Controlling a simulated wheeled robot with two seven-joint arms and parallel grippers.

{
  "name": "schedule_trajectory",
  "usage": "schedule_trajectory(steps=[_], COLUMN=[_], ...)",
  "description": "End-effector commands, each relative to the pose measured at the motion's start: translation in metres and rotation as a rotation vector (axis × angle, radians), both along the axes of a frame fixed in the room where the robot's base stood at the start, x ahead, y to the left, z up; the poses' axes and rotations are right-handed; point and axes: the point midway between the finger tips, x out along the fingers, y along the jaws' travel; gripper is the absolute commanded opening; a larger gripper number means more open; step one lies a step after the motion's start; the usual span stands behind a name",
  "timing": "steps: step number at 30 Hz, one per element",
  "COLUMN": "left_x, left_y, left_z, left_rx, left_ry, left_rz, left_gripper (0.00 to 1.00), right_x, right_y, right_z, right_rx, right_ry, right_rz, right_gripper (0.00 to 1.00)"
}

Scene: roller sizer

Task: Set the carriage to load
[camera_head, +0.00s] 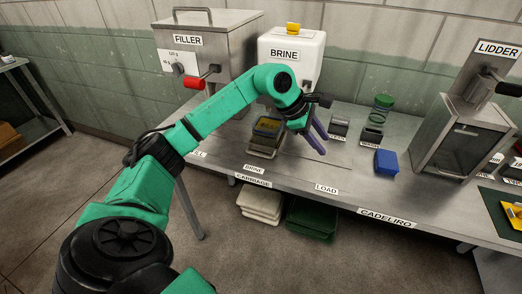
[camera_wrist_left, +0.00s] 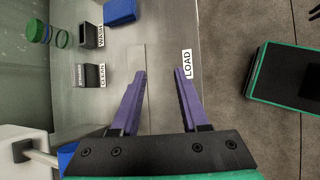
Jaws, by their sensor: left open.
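The carriage (camera_head: 262,151) stands on the steel bench below the brine machine, near the BRINE label (camera_head: 254,170). It bears a dark tin with something yellow in it. The LOAD label (camera_head: 326,189) is further right on the bench's front edge; it also shows in the left wrist view (camera_wrist_left: 187,64). My left gripper (camera_head: 318,139) is open and empty, to the right of the carriage and apart from it. In the left wrist view its purple fingers (camera_wrist_left: 160,74) spread over bare bench, just beside the LOAD label. The carriage is not clearly visible there. My right gripper is out of view.
The filler (camera_head: 211,54) and brine machine (camera_head: 291,58) stand behind. Small dark holders (camera_head: 338,128), green rings (camera_head: 382,104) and a blue block (camera_head: 386,162) lie right of the gripper. The lidder (camera_head: 462,140) is at far right. The bench front near LOAD is clear.

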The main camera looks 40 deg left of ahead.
Motion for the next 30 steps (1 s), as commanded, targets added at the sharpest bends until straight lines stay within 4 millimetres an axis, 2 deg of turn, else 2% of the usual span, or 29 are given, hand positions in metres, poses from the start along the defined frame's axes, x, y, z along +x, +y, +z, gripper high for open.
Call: schedule_trajectory(steps=[1, 3, 6, 8, 11, 24, 30], left_x=[-0.006, -0.024, -0.047, -0.053, -0.052, -0.033, -0.027], left_y=[0.056, 0.117, 0.163, 0.172, 0.174, 0.178, 0.180], left_z=[0.004, 0.009, 0.018, 0.018, 0.008, -0.098, -0.122], left_rx=[0.175, 0.351, 0.467, 0.488, 0.492, 0.486, 0.487], left_ry=[0.056, 0.162, 0.268, 0.296, 0.304, 0.302, 0.299], left_rz=[0.034, 0.079, 0.124, 0.133, 0.132, 0.130, 0.130], left_gripper=[0.45, 0.45, 0.45, 0.45, 0.45, 0.45, 0.45], right_x=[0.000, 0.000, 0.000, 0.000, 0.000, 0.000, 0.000], right_y=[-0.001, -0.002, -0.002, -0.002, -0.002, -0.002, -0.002], right_z=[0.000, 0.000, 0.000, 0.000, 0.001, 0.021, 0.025], right_rx=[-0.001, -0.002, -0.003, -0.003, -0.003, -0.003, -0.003], right_ry=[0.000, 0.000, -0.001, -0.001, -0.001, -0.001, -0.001], right_rz=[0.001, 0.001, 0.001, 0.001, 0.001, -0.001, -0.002], right_gripper=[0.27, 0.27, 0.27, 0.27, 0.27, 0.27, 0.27])
